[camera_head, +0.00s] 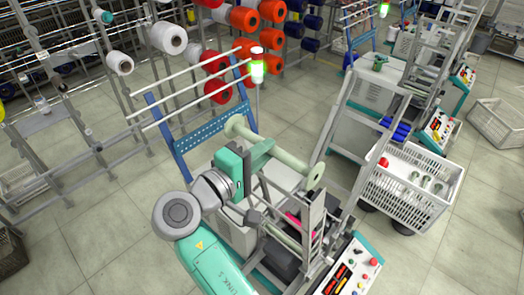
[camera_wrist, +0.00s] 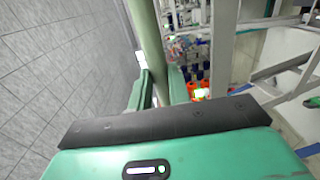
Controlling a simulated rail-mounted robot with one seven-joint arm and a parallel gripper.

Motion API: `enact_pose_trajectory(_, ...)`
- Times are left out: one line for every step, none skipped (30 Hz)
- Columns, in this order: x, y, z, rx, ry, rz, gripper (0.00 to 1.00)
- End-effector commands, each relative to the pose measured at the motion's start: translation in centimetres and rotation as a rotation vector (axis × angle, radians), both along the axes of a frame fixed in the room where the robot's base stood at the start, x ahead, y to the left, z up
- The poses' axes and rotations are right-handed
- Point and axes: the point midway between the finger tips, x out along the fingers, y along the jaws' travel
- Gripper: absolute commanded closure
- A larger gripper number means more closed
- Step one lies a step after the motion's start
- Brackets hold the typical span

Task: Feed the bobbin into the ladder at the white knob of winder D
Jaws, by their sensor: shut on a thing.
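A long pale green bobbin (camera_head: 290,164) with a round flange at each end is held level above the near winder. It also shows in the wrist view as a pale green rod (camera_wrist: 150,45) running up between the fingers. My gripper (camera_head: 262,153) is shut on its middle part. In the wrist view my gripper (camera_wrist: 157,85) has one finger on each side of the rod. A grey metal ladder frame (camera_head: 314,222) stands on the near winder, below the bobbin's right end. I cannot make out a white knob or a letter D.
The near winder's control panel (camera_head: 352,272) has red buttons. A blue creel frame (camera_head: 207,130) with white rods stands behind the bobbin. A white crate (camera_head: 412,212) with spools stands right. Another winder (camera_head: 378,85) stands further back.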

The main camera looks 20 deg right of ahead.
Motion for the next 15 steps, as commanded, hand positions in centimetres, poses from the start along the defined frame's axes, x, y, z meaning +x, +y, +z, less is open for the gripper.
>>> enact_pose_trajectory(0.0,0.0,-0.6,0.000,0.000,0.000,1.00)
enact_pose_trajectory(0.1,-0.1,-0.8,0.000,0.000,0.000,1.00)
enact_pose_trajectory(0.1,-0.1,-1.0,0.000,0.000,0.000,1.00)
enact_pose_trajectory(0.1,-0.1,-1.2,0.000,0.000,0.000,1.00)
enact_pose_trajectory(0.1,-0.2,-1.3,0.000,0.000,0.000,1.00)
enact_pose_trajectory(0.1,-0.2,-1.6,0.000,0.000,0.000,1.00)
enact_pose_trajectory(0.1,-0.3,-1.8,0.000,0.000,0.000,1.00)
enact_pose_trajectory(0.2,-0.3,-1.9,0.000,0.000,-0.001,1.00)
enact_pose_trajectory(0.2,-0.4,-2.2,0.000,0.000,-0.001,1.00)
enact_pose_trajectory(0.2,-0.4,-2.3,0.001,0.001,-0.001,1.00)
enact_pose_trajectory(0.2,-0.4,-2.5,0.001,0.001,-0.001,1.00)
enact_pose_trajectory(0.2,-0.5,-2.8,0.001,0.001,-0.001,1.00)
enact_pose_trajectory(0.3,-0.5,-2.9,0.001,0.001,-0.001,1.00)
enact_pose_trajectory(0.3,-0.5,-3.1,0.001,0.001,-0.001,1.00)
enact_pose_trajectory(0.3,-0.6,-3.3,0.000,0.000,0.000,1.00)
